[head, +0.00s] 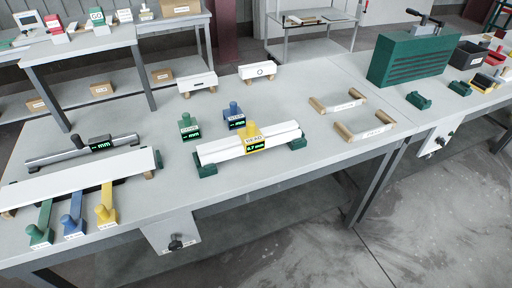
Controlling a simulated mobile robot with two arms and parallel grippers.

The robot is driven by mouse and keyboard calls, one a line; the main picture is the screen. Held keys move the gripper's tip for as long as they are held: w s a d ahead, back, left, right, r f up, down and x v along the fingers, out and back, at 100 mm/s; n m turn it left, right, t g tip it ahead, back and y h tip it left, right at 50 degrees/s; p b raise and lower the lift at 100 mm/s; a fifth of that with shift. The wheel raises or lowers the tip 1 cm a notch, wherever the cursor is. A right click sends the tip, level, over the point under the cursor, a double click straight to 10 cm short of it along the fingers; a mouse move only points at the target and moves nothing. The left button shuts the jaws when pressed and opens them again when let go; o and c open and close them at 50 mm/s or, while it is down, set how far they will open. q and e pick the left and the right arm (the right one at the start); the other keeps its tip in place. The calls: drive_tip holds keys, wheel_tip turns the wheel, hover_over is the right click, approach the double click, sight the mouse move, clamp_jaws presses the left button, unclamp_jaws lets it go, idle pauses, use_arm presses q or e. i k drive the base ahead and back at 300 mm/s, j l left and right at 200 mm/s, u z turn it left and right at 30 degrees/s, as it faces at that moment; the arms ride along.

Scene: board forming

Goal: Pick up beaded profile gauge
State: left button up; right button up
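A yellow gauge (252,131) with a lit green readout sits on top of a long white profile piece (216,151) at the middle of the table. The white piece rests on green end supports (206,170). A green gauge (188,128) and a blue gauge (235,118) stand separately on the table behind it; their labels are too small to read. Neither of my grippers is in view.
A white board (75,180) lies at the left, with green, blue and yellow handled tools (106,208) at its front edge. A grey bar with a readout (75,151) lies behind it. Wooden-ended white pieces (338,104) lie at the right. The table's front right is clear.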

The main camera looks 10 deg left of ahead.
sight(253, 141)
drive_tip(key=i+l+u, duration=0.1)
drive_tip(key=l+u, duration=0.2)
drive_tip(key=l, duration=0.3)
drive_tip(key=l+u, duration=0.3)
drive_tip(key=l, duration=0.35)
drive_tip(key=i, duration=0.05)
